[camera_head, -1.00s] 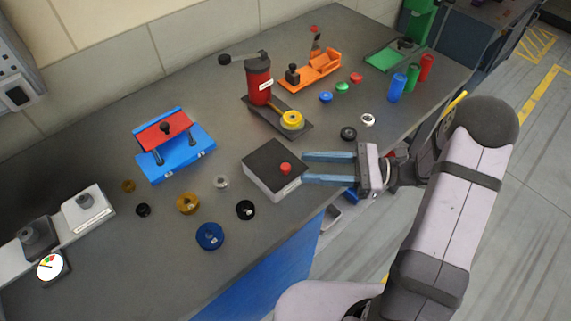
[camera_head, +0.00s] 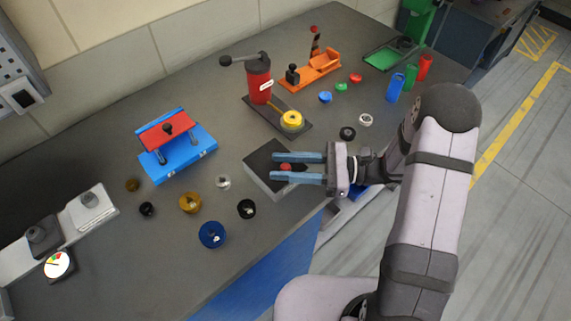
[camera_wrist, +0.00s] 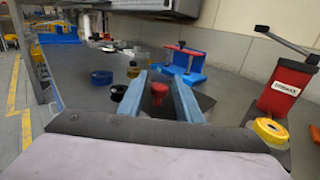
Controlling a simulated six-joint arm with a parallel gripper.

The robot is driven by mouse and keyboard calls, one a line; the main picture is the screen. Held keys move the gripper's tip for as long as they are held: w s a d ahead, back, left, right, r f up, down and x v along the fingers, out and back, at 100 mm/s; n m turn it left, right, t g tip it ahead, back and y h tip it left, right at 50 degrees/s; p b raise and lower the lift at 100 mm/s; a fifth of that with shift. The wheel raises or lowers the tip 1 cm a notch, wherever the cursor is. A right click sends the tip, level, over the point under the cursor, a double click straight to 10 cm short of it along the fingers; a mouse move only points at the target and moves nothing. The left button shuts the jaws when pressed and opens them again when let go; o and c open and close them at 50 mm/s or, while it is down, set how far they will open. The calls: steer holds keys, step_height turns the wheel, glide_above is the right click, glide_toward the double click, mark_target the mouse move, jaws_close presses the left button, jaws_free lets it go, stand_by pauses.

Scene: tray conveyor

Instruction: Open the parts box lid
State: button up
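The parts box (camera_head: 262,178) is a light grey box with a dark flat lid (camera_head: 264,157) and a red knob (camera_head: 286,167) on top. It stands near the front edge of the bench, and its lid lies flat and closed. My gripper (camera_head: 272,168) is open, its two blue fingers over the lid with the red knob between them. In the wrist view the red knob (camera_wrist: 159,92) stands between the fingers, with a visible gap on each side. The fingers hide part of the lid and the box's right side.
A red press (camera_head: 259,84) with a yellow ring stands behind the box. A blue fixture (camera_head: 178,160) is to the left. Several loose rings and a blue roll (camera_head: 212,234) lie left of the box. An orange fixture (camera_head: 318,72) is farther back.

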jaws_close()
steer(key=w+a+b, duration=0.1)
steer(key=w+a, duration=0.7)
steer(key=shift+w+b, duration=0.1)
steer(key=shift+b, duration=0.25)
steer(key=shift+o, duration=1.6)
jaws_free()
steer(key=shift+d+b, duration=1.1)
steer(key=shift+d, duration=2.55)
